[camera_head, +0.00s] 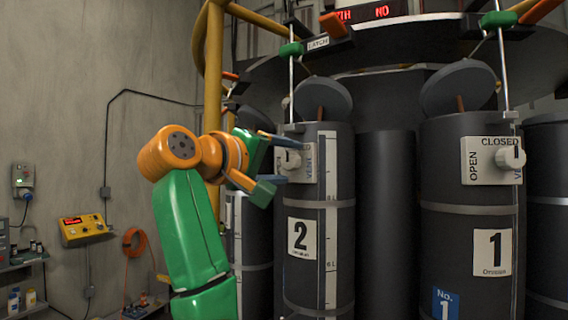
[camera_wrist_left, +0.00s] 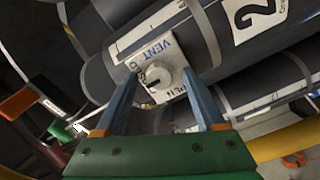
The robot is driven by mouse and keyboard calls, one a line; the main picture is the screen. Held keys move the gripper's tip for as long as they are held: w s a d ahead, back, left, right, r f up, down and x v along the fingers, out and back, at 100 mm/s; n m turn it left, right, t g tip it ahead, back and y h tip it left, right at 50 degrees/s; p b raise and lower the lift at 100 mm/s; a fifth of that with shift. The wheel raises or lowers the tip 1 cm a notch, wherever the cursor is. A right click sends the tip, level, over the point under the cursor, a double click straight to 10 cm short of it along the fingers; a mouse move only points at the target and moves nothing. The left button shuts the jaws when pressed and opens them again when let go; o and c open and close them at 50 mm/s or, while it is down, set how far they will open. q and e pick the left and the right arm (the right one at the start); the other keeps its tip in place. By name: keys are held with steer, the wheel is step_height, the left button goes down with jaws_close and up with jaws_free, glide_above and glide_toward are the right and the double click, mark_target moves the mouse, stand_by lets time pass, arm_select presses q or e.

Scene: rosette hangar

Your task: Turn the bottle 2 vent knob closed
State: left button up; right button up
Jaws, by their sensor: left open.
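Bottle 2 (camera_head: 305,215) is a dark upright cylinder with a "2" label. Its vent knob (camera_head: 290,160) is a pale round knob on a white plate near the bottle's top, partly hidden by my left gripper in the head view. The knob also shows in the left wrist view (camera_wrist_left: 158,75), on the plate marked "VENT", with a small dark mark on its face. My left gripper (camera_head: 276,165) is open and empty, its two fingers on either side of the knob in the wrist view; contact cannot be told. My right gripper is not in view.
Bottle 1 (camera_head: 465,220) stands to the right with its own vent knob (camera_head: 511,158). A yellow pipe (camera_head: 213,80) rises behind my left arm. Levers and rods hang above the bottles. A yellow wall box (camera_head: 84,229) and a shelf are at the left.

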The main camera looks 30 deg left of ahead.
arm_select(q)
steer(key=shift+s+f+b, duration=0.2)
steer(key=shift+s+b, duration=0.35)
steer(key=shift+s, duration=0.05)
steer(key=shift+s+f+b, duration=0.15)
steer(key=shift+s+b, duration=0.4)
steer(key=shift+s, duration=0.05)
steer(key=s, duration=0.1)
steer(key=s+b, duration=0.1)
steer(key=s, duration=0.2)
steer(key=shift+s+a+r, duration=0.1)
steer(key=shift+s+r, duration=0.25)
steer(key=shift+s, duration=0.05)
steer(key=shift+w, duration=0.15)
